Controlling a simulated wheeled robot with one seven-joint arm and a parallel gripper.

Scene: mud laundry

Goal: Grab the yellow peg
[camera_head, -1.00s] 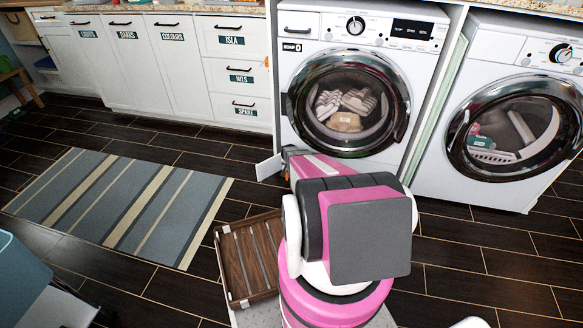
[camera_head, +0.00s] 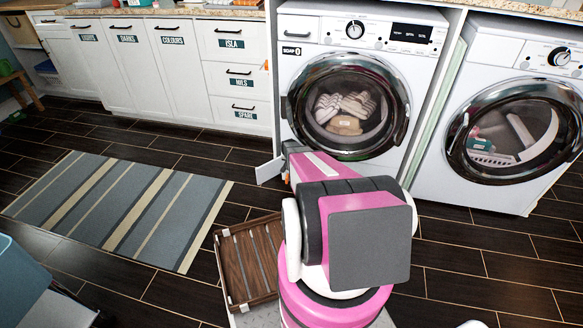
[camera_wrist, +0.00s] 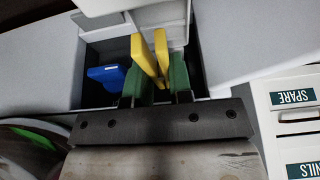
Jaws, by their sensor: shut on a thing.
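The yellow peg (camera_wrist: 142,57) shows in the wrist view as two yellow prongs forming a narrow V. My gripper (camera_wrist: 156,84) has its green fingers on either side of the peg's lower part and is shut on it. The peg is in front of a dark recess in a pale grey surface. A blue peg-like piece (camera_wrist: 107,76) lies in the recess, left of the yellow one and apart from it. In the head view, my pink arm hides the gripper and the yellow peg, low at the front of the left washing machine (camera_head: 352,20).
A small white flap (camera_head: 269,169) stands open at the washer's lower left. White drawers (camera_head: 241,85) are to the left. A second washer (camera_head: 515,110) stands right. A wooden slatted tray (camera_head: 226,268) and a striped rug (camera_head: 120,205) lie left of my arm.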

